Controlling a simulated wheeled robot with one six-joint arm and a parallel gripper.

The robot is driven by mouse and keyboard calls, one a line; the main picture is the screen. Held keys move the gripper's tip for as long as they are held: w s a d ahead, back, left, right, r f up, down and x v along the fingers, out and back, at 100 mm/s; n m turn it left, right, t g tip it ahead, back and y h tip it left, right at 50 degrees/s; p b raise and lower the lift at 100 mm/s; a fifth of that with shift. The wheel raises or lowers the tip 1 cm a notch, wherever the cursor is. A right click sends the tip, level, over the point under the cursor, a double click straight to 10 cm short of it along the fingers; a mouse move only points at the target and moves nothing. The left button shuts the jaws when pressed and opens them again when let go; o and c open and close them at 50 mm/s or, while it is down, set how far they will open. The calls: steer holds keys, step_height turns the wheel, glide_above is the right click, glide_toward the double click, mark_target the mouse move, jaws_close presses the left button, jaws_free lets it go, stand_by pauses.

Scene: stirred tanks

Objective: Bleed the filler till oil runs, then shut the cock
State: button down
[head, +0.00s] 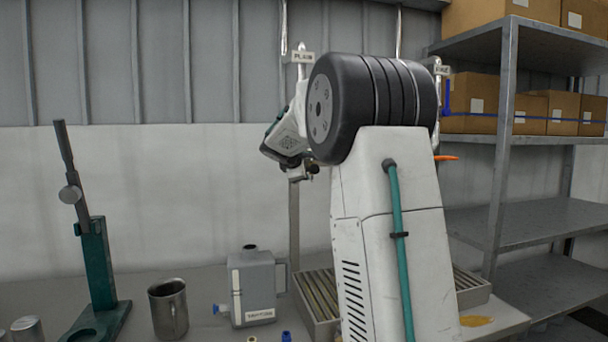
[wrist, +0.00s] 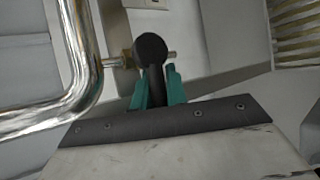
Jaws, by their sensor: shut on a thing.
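In the wrist view a cock with a black round-headed handle (wrist: 150,46) sits on a short brass stem (wrist: 116,62). The stem joins a bent chrome pipe (wrist: 82,60) at the left. My gripper (wrist: 158,92), with teal fingers, is shut on the handle's lower part. In the head view my arm hides much of the middle, and the fingertips and handle cannot be made out. A pipe with a tag reading PLAIN (head: 302,57) rises behind my wrist. A second tagged pipe (head: 438,68) shows right of my arm. No running oil is visible at the cock.
A grey can (head: 252,290), a metal mug (head: 168,308) and a green lever stand (head: 98,270) stand left. Shelves with boxes (head: 500,220) fill the right.

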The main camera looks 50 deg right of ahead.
stand_by(0.4)
steer(key=c, duration=1.7)
jaws_free()
steer(key=v, duration=0.8)
steer(key=shift+s, duration=0.1)
steer(key=s+a+r, duration=0.2)
steer(key=s+a, duration=0.1)
steer(key=s, duration=0.2)
